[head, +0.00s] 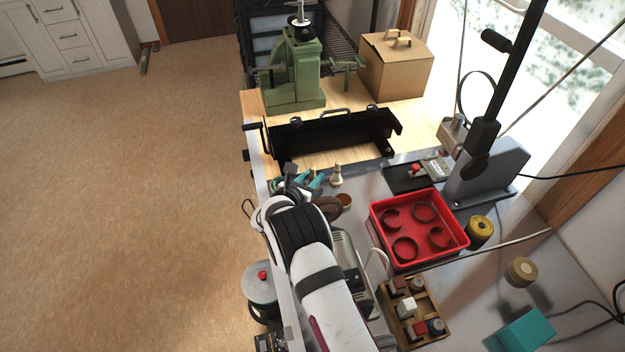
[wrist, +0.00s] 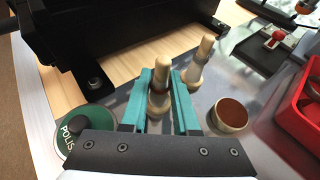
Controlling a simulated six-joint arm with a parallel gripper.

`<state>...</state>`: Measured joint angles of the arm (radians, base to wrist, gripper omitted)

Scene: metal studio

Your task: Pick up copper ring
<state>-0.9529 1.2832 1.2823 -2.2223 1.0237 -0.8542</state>
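My gripper's two teal fingers (wrist: 168,100) are spread apart in the wrist view, with a wooden-topped peg (wrist: 162,50) showing between them. I cannot tell whether they touch it. In the head view my gripper (head: 310,183) is partly hidden by my arm. A round, open-topped piece with a copper-brown inside (wrist: 231,113) sits right of the fingers, apart from them; it also shows in the head view (head: 344,200). Several brownish-red rings (head: 423,212) lie in the red tray (head: 462,240). I cannot tell which piece is the copper ring.
A second peg (wrist: 198,65) stands close right of the fingers. A green round tin (wrist: 72,132) is at lower left. A black metal bender (head: 330,135) lies behind. A wooden box of small blocks (head: 437,312) and a yellow spool (head: 479,231) are near the tray.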

